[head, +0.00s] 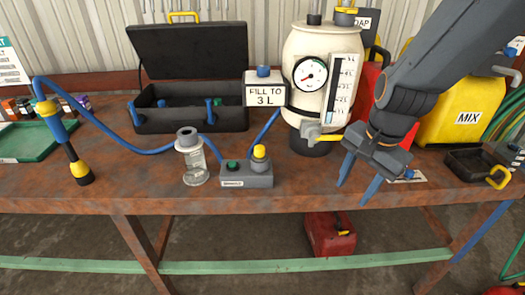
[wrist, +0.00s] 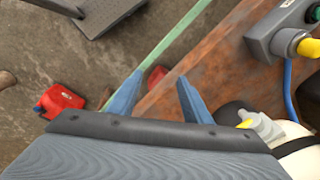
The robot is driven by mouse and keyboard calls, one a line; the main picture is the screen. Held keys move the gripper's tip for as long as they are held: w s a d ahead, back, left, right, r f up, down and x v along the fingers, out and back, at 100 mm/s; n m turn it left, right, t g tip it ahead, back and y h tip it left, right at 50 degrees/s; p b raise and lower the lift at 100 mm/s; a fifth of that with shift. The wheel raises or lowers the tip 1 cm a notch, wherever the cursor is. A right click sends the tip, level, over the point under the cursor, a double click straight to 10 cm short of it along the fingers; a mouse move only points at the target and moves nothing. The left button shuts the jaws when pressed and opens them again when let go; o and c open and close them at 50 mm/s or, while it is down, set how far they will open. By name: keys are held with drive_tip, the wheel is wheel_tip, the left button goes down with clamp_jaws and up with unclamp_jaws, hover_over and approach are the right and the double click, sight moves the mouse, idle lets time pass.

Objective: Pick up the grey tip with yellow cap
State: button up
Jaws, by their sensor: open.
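A small tip with a yellow cap (head: 259,152) stands upright at the right end of a grey block (head: 246,180) near the table's front edge. A grey collar shows below the cap; its lower part is hidden in the block. The yellow cap also shows at the upper right of the wrist view (wrist: 304,47). My gripper (head: 352,194) is open and empty, with blue fingers pointing down at the table's front edge, right of the block and apart from it.
A white tank (head: 308,70) with a gauge and a yellow-handled tap (head: 322,132) stands between block and arm. A clear cylinder (head: 195,167) is left of the block. A blue hose runs behind to a wand (head: 68,148). An open black case (head: 165,122) stands behind.

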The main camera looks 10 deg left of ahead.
drive_tip(key=w+a+r+m+y+p, duration=0.1)
drive_tip(key=w+a+r+m, duration=0.35)
drive_tip(key=a+m, duration=0.35)
drive_tip(key=m+y+p, duration=0.2)
drive_tip(key=m, duration=0.6)
approach(260, 148)
drive_tip(key=f, duration=0.2)
drive_tip(key=shift+t, duration=0.4)
drive_tip(key=shift+a+x, duration=0.15)
drive_tip(key=shift+x, duration=1.6)
drive_tip(key=shift+a+x, duration=0.15)
drive_tip(key=shift+x, duration=1.65)
drive_tip(key=shift+r, duration=0.1)
clamp_jaws()
